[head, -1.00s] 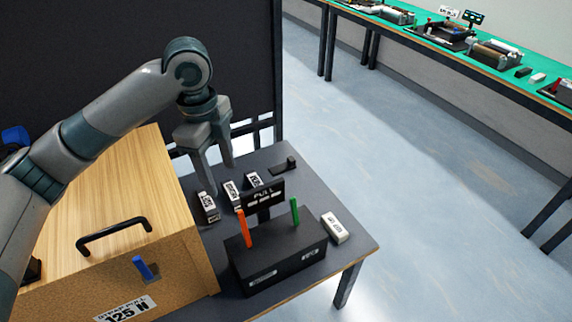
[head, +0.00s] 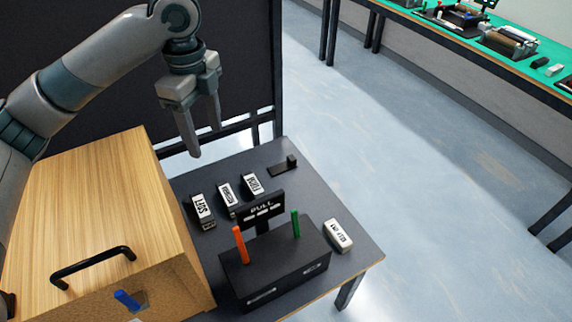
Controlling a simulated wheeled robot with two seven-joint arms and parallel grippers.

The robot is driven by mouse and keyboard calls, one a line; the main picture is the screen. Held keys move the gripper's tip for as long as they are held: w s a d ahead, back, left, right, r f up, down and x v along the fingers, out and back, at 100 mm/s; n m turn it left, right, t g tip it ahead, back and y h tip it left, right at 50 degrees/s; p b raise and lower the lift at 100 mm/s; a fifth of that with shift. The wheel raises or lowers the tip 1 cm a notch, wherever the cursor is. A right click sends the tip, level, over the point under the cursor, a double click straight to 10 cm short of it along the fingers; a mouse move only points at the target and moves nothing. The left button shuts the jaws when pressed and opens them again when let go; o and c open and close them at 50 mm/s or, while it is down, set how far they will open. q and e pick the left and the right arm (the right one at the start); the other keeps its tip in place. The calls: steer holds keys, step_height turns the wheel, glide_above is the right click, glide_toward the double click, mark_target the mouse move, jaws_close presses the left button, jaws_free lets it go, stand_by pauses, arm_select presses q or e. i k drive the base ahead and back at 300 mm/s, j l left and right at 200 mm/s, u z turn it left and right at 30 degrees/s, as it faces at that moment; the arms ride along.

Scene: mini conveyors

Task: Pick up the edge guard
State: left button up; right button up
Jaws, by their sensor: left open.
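No part is labelled as the edge guard. A small black angled piece (head: 284,167) lies at the back right of the grey table (head: 345,262); it may be the edge guard, but I cannot tell for sure. Three small blocks with white labels stand in a row left of it: one reading SOFT (head: 203,211), a middle one (head: 228,198) and one reading FIRM (head: 251,186). My left gripper (head: 206,140) is open and empty, fingers pointing down, above and behind the row of blocks. My right gripper is out of view.
A black box (head: 278,268) with a PULL sign (head: 261,207), an orange stick and a green stick stands at the front. A white-labelled block (head: 338,236) is right of it. A large wooden box (head: 100,205) with a black handle fills the left. Floor is clear at right.

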mark_target(291, 163)
steer(key=i+l+z, duration=0.15)
steer(key=i+z, duration=0.15)
steer(key=i, duration=0.15)
steer(key=i+z, duration=0.35)
steer(key=i, duration=0.15)
